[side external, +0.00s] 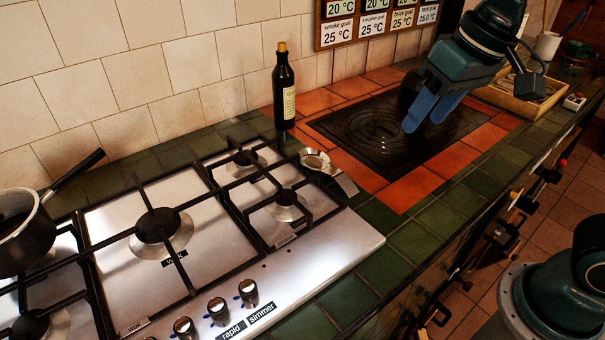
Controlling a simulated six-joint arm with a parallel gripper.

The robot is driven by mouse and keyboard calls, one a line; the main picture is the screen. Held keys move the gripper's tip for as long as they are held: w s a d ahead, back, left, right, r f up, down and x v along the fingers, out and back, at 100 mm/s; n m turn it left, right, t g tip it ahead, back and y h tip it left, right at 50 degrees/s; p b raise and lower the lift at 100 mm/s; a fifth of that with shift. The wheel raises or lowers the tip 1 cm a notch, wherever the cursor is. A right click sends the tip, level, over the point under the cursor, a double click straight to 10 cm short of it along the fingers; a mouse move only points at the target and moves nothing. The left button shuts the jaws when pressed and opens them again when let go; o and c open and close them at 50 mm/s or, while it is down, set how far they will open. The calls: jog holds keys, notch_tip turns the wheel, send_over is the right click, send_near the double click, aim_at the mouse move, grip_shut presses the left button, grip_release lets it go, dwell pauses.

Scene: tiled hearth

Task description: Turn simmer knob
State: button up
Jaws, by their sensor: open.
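The simmer knob (248,291) is a small metal knob at the front right of the steel gas hob (320,250). It is the rightmost of the knobs in view, and the "simmer" label (262,312) lies just in front of it. Its blue mark shows at its left side; its exact turn is too small to read. My gripper (423,123) has blue fingers, open and empty. It hangs above the black plate (360,130), at upper right, well away from the knob.
The rapid knob (217,310) stands close left of it. A metal moka-like item (315,160) lies at the hob's back right corner. A dark bottle (284,90) stands behind; a saucepan (35,235) sits at left. Green tiles (415,240) right of the hob are clear.

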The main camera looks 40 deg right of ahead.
jog(key=w+a+f+g, duration=0.1)
jog(key=w+a+f, duration=0.1)
jog(key=w+a, duration=0.4)
jog(key=m+g+h, duration=0.1)
jog(key=m+g, duration=0.1)
jog(key=g, duration=0.1)
send_over(247, 286)
notch_tip(247, 286, down, 12)
jog(key=f, duration=0.1)
jog(key=shift+r, duration=0.15)
notch_tip(247, 286, down, 14)
jog(key=shift+r, duration=0.15)
jog(key=c, duration=1)
